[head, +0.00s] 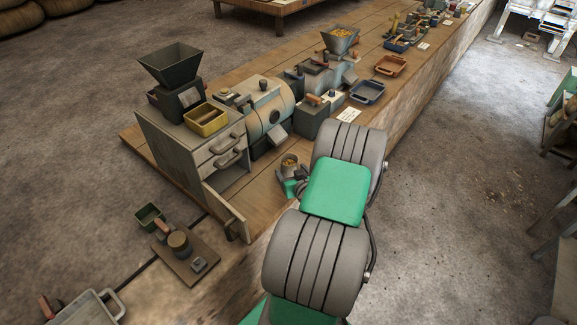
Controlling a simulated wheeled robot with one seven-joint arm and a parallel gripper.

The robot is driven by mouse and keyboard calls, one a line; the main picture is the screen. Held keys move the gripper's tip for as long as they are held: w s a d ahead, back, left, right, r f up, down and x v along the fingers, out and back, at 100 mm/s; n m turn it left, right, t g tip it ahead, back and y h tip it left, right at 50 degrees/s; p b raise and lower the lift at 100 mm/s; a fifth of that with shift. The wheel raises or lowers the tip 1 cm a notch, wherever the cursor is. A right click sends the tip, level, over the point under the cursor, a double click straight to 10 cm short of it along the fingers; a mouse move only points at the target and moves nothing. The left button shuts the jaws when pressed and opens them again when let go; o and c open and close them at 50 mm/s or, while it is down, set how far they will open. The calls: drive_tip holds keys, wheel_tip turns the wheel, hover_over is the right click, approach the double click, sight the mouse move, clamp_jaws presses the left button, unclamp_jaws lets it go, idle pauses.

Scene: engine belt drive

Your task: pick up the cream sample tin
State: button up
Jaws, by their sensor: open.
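A small round cream-tan tin (290,163), with yellowish contents showing at its open top, stands on the wooden bench; it looks like the cream sample tin. My gripper (291,178) is low over the bench, on the near side of the tin. Its jaws are open and appear to be close to or around the tin's lower part. The fingertips are small and partly hidden, so I cannot tell if they touch it.
A grey drawer cabinet (166,150) with an open door (226,212) stands left of the tin. A cream drum machine (268,115) and a dark box (318,118) stand behind.

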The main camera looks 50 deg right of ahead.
sight(292, 170)
drive_tip(key=x, duration=0.3)
drive_tip(key=shift+w+d, duration=0.15)
drive_tip(key=c, duration=1.5)
drive_tip(key=shift+c, duration=0.3)
drive_tip(key=shift+r, duration=0.1)
